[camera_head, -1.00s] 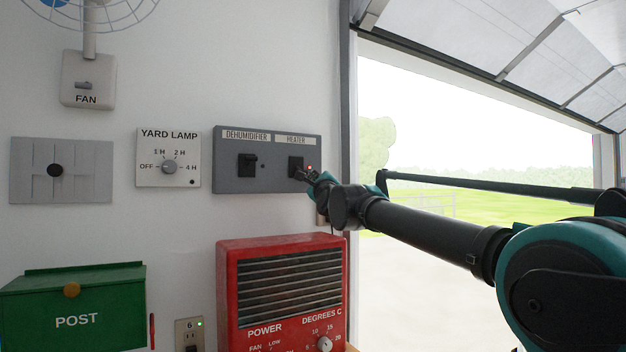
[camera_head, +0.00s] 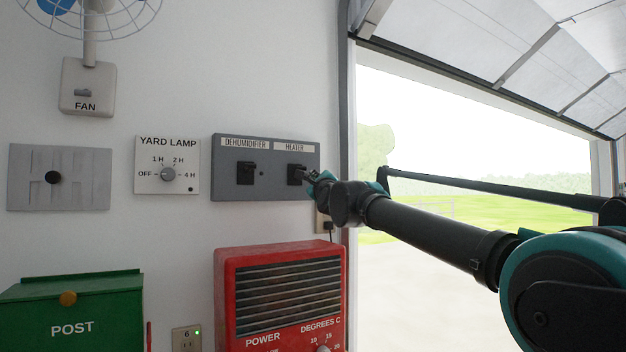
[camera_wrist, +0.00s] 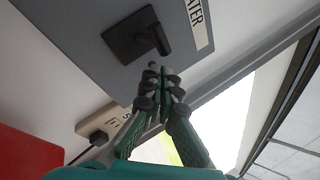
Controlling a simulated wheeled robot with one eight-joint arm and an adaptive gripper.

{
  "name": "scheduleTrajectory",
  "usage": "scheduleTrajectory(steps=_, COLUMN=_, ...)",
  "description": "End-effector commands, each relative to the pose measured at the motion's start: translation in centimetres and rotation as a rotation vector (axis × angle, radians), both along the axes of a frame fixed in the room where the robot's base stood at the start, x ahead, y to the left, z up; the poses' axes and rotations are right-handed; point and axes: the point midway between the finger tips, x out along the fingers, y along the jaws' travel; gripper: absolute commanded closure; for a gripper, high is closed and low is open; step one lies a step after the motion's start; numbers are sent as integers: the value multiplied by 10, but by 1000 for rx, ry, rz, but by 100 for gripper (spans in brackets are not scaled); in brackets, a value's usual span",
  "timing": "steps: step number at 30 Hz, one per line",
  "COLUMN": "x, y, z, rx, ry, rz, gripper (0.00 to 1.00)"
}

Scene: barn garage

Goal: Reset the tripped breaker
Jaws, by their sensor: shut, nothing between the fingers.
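The grey breaker panel (camera_head: 272,192) is on the white wall and has two black switches. The left switch (camera_head: 246,173) is labelled DEHUMIDIFIER, the right one (camera_head: 295,175) HEATER. My gripper (camera_head: 309,176) is shut and empty at the right edge of the HEATER switch. In the wrist view the HEATER switch (camera_wrist: 128,42) has its lever (camera_wrist: 158,38) sticking out. My shut fingertips (camera_wrist: 158,68) are just below that lever, very close; I cannot tell if they touch it. No red light shows beside the HEATER switch; my gripper may cover its place.
A yard lamp timer (camera_head: 167,183) and a grey plate with a black knob (camera_head: 53,178) are to the left. A red heater (camera_head: 226,290) stands below the panel, near an outlet (camera_head: 186,338) and green post box (camera_head: 70,300). The open garage door (camera_head: 530,65) is to the right.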

Motion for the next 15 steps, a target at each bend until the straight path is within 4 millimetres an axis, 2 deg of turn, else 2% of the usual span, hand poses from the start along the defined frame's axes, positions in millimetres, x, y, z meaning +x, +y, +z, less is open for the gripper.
scheduleTrajectory(steps=5, x=-15, y=-4, z=-4, rx=1, ry=0, rz=1, gripper=100)
scheduleTrajectory(steps=15, x=-71, y=-22, z=-23, rx=0, ry=-1, rz=1, gripper=100)
